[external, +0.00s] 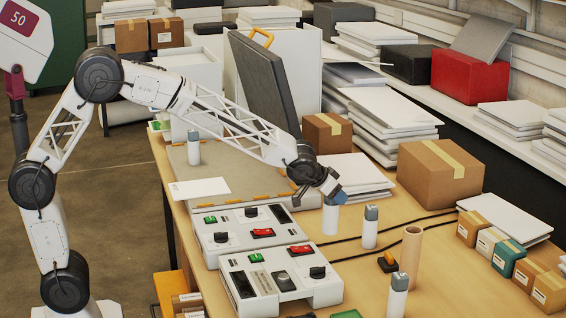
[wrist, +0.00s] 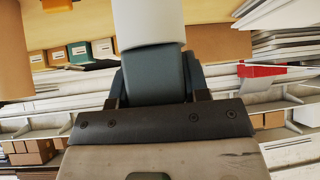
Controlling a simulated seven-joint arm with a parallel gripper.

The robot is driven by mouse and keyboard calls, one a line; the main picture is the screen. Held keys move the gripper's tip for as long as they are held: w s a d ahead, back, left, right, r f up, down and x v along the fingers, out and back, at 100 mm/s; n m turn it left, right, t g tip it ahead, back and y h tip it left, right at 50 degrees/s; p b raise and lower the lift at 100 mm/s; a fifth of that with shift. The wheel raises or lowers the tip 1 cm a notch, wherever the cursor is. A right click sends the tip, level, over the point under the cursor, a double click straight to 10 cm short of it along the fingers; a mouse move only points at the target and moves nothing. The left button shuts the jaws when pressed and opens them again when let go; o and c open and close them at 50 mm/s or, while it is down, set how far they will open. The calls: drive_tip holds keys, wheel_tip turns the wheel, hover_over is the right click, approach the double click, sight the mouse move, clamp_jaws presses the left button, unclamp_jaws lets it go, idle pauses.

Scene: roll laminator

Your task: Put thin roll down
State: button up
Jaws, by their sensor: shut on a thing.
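My gripper (external: 334,190) is at the end of the arm, just right of the laminator panels, and is shut on the grey-blue top of a white cylinder (external: 330,217). The cylinder hangs upright below the jaws at or just above the table; I cannot tell if its base touches. In the wrist view the white cylinder (wrist: 148,22) and its grey-blue top sit between the dark fingers (wrist: 160,88). A thin brown cardboard roll (external: 411,252) stands upright on the table at the right, apart from my gripper.
Similar capped white cylinders stand nearby (external: 370,228), at the front (external: 398,297) and at the back left (external: 193,148). The laminator's control panels (external: 266,270) lie left. Black cables cross the table (external: 440,268). Small boxes (external: 497,245) line the right; a carton (external: 437,172) stands behind.

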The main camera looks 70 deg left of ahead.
drive_tip(key=s+a+r+n+g+y, duration=0.1)
drive_tip(key=s+a+n+g+y, duration=0.3)
drive_tip(key=a, duration=1.3)
drive_tip(key=s+a+r+n+y, duration=0.15)
drive_tip(key=s+a+n, duration=0.35)
drive_tip(key=a, duration=1.1)
drive_tip(key=s+a+n+g, duration=0.1)
drive_tip(key=s+a+n, duration=0.1)
drive_tip(key=s+a, duration=0.5)
drive_tip(key=s+a+r+n+g+y, duration=0.1)
drive_tip(key=s+a+n+g, duration=0.1)
drive_tip(key=s+a, duration=0.5)
drive_tip(key=s+a+r+n+g+y, duration=0.1)
drive_tip(key=s+a+n, duration=0.2)
drive_tip(key=s+a, duration=0.4)
drive_tip(key=a, duration=0.9)
drive_tip(key=shift+r+n+g, duration=0.2)
drive_tip(key=shift+n+g, duration=0.1)
drive_tip(key=shift+g, duration=0.1)
drive_tip(key=shift+a+y, duration=0.1)
drive_tip(key=shift+y, duration=0.15)
drive_tip(key=w+a+f, duration=0.1)
drive_tip(key=w+a, duration=0.9)
drive_tip(key=a, duration=0.1)
drive_tip(key=shift+w+a+f, duration=0.25)
drive_tip(key=shift+w+a, duration=0.05)
drive_tip(key=shift+a, duration=0.1)
drive_tip(key=shift+f, duration=1.85)
